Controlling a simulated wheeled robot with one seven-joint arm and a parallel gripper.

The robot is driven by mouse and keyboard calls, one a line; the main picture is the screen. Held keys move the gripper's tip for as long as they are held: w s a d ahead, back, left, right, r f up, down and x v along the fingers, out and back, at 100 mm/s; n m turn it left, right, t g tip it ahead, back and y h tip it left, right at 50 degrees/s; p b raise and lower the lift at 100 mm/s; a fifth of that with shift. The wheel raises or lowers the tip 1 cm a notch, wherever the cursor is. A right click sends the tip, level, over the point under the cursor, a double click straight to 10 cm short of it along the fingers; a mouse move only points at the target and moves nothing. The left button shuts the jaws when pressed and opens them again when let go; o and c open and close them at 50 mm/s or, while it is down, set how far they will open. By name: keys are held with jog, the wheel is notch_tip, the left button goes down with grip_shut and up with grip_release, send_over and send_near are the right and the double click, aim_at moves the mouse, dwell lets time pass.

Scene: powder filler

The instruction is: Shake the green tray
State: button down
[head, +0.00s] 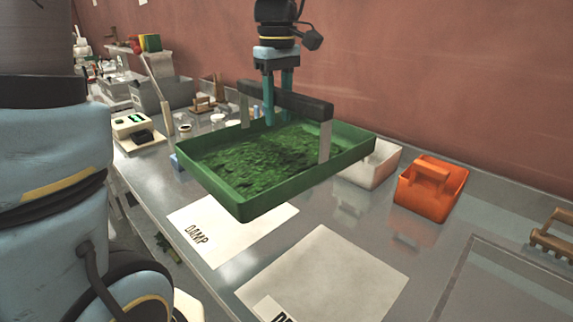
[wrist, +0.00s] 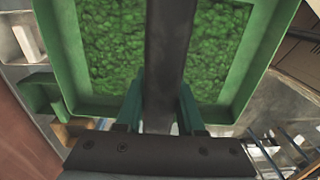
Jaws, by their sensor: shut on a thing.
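The green tray (head: 240,206) is a shallow rectangular tray filled with green clumpy material (head: 270,155). A dark handle bar (head: 285,98) on metal uprights spans it. My gripper (head: 278,88) is shut on this handle from above. The tray hangs above the metal table, slightly tilted in the head view. In the wrist view, the gripper fingers (wrist: 160,118) close on the dark handle, with the green material (wrist: 112,45) on both sides of it. The far ends of the fingers are partly hidden by the handle.
A white sheet marked DAMP (head: 215,238) and another white sheet (head: 325,278) lie on the table in front. A white bin (head: 372,165) and an orange caddy (head: 432,190) stand at the right. A scale (head: 137,128) and grey bins (head: 165,95) stand at the back left.

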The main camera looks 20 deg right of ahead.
jog(key=shift+d, duration=0.85)
dwell(0.5)
